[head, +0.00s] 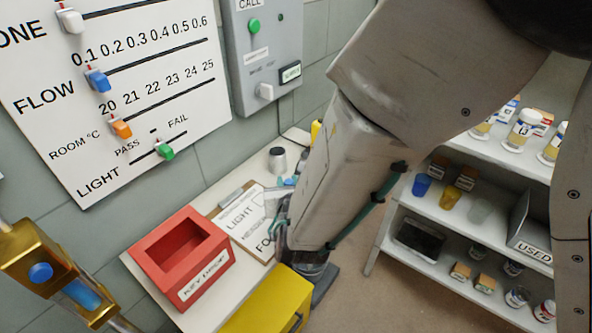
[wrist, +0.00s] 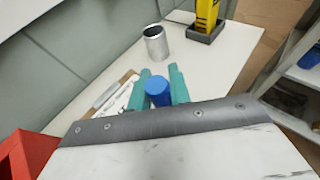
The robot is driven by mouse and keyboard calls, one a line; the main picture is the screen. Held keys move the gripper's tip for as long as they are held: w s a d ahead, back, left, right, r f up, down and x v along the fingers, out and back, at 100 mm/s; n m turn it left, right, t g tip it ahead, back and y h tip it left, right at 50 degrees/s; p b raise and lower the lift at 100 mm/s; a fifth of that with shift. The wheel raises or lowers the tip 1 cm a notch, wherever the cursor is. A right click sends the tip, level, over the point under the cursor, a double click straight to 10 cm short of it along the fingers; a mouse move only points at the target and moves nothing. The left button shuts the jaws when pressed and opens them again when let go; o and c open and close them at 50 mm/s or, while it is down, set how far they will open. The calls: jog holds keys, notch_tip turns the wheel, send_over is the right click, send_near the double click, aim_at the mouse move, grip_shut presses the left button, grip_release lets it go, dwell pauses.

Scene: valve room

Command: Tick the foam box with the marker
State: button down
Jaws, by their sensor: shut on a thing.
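The clipboard (head: 229,199) lies on the white bench and holds a printed sheet (head: 240,213). Its lines include "LIGHT" and one starting "FO", whose rest is hidden behind my arm. My gripper (wrist: 160,76) has teal fingers and is shut on the blue marker (wrist: 158,92), seen end-on between them in the wrist view. In the head view my gripper (head: 279,203) is over the right part of the sheet, mostly covered by my arm. The clipboard also shows in the wrist view (wrist: 103,98), left of the fingers. The marker's tip and any contact with the paper are hidden.
A red open box (head: 187,258) stands left of the clipboard and a yellow box (head: 268,303) in front. A metal cup (head: 277,160) stands behind, with a yellow object in a dark holder (wrist: 207,22) farther along. Shelves (head: 450,215) stand at the right.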

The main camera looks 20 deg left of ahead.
notch_tip(320, 180, up, 8)
jog(key=shift+f, duration=0.2)
dwell(0.5)
jog(key=w+d+f+m+t+h, duration=0.1)
jog(key=w+d+m+h, duration=0.3)
jog(key=w+d, duration=1.25)
jog(key=w+d+f+m+h, duration=0.1)
jog(key=w+d+m+h, duration=0.1)
jog(key=d, duration=1)
jog(key=w+d+m+h, duration=0.1)
jog(key=d+m+h, duration=0.1)
jog(key=d, duration=1)
jog(key=shift+w+d+f+h, duration=0.4)
jog(key=shift+h, duration=0.3)
